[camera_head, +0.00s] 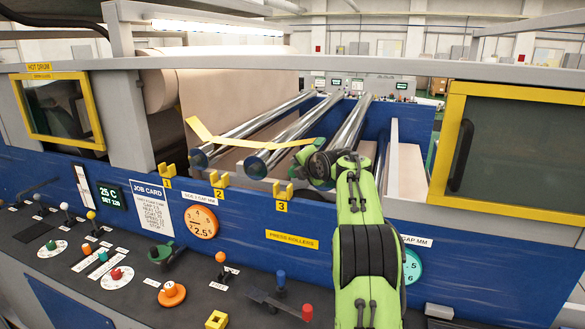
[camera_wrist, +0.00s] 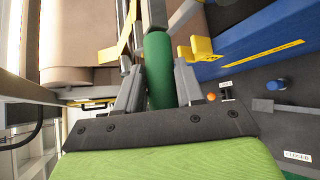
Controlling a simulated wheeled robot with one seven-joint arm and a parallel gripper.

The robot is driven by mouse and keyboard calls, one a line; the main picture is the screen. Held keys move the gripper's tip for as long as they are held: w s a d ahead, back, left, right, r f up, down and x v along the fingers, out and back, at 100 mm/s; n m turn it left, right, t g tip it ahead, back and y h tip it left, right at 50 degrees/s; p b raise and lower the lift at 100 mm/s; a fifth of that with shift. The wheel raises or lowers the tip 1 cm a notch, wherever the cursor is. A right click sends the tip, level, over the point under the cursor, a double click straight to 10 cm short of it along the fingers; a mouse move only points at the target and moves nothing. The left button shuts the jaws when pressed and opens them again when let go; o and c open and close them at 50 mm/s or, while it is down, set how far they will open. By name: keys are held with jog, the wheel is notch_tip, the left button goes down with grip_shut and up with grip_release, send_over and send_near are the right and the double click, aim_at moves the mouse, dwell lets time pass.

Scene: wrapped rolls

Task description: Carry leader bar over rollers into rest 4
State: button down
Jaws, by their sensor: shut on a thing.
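My gripper (camera_wrist: 160,80) is shut on a green cylindrical bar (camera_wrist: 158,62), which I take for the leader bar. In the head view my green arm and black wrist hide most of the gripper and bar. A yellow strap (camera_head: 240,142) runs from the brown web to the wrist; it also shows in the wrist view (camera_wrist: 120,45). Shiny rollers (camera_head: 290,133) lie side by side behind the blue panel. Yellow numbered rests 1 (camera_head: 166,172), 2 (camera_head: 218,182) and 3 (camera_head: 282,192) stand along the panel's top. Rest 4 cannot be made out in the head view.
A brown roll and web (camera_head: 235,95) are behind the rollers. Yellow-framed windows stand at left (camera_head: 62,112) and right (camera_head: 510,150). A grey beam (camera_head: 300,66) crosses above the rollers. The control desk (camera_head: 130,270) in front has several knobs and levers. A yellow bracket (camera_wrist: 195,48) is close beside the bar.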

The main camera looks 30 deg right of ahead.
jog(key=shift+s+d, duration=5.3)
jog(key=shift+s, duration=1.3)
notch_tip(320, 180, down, 13)
jog(key=b, duration=1.3)
jog(key=shift+f, duration=0.1)
jog(key=c, duration=0.6)
grip_release()
jog(key=shift+c, duration=0.2)
jog(key=shift+s, duration=0.1)
jog(key=b+v, duration=0.1)
jog(key=v, duration=1.4)
jog(key=shift+s+r+b, duration=0.25)
jog(key=shift+b, duration=0.1)
